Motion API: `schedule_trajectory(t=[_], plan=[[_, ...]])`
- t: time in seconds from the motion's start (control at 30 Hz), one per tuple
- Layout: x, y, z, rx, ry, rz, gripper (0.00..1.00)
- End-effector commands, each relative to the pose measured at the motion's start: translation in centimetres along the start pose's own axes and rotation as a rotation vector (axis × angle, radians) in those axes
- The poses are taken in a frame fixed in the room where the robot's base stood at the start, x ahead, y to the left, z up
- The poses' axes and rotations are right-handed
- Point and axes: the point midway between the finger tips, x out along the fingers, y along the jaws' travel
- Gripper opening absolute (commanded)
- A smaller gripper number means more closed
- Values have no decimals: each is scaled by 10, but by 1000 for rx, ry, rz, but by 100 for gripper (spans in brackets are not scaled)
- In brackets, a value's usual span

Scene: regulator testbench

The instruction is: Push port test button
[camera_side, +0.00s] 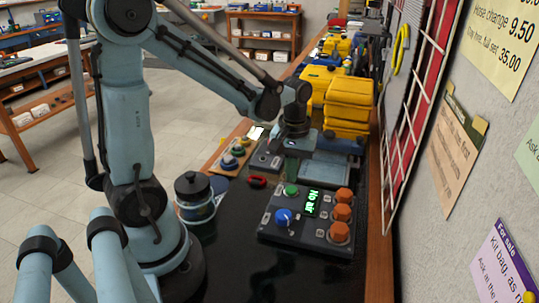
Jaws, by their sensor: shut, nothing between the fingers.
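A dark test panel (300,238) lies on the black bench top. It carries a lit display (312,203) reading "No air", a green button (291,190), a blue knob (283,217) and a column of orange knobs (342,212). I cannot tell from labels which control is the port test button. My gripper (292,150) points down behind the panel, near a grey box. It is shut and apart from the panel; its fingertips are small and hard to make out.
A dark-lidded jar (194,190) stands left of the panel, and a small red object (257,181) lies between them. A board with coloured knobs (235,153) is farther back left. Yellow cases (348,98) are stacked behind. A wire rack (412,120) borders the right.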

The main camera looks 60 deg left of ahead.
Motion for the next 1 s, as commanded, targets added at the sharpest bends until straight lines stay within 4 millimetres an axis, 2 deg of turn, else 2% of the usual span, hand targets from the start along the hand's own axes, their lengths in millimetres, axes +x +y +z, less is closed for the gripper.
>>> schedule_trajectory(t=[0.2, 0.77, 1.0], plan=[[20, 0, 0, 0, 0, 1, 0], [28, 0, 0, 0, 0, 1, 0], [46, 0, 0, 0, 1, 0, 0]])
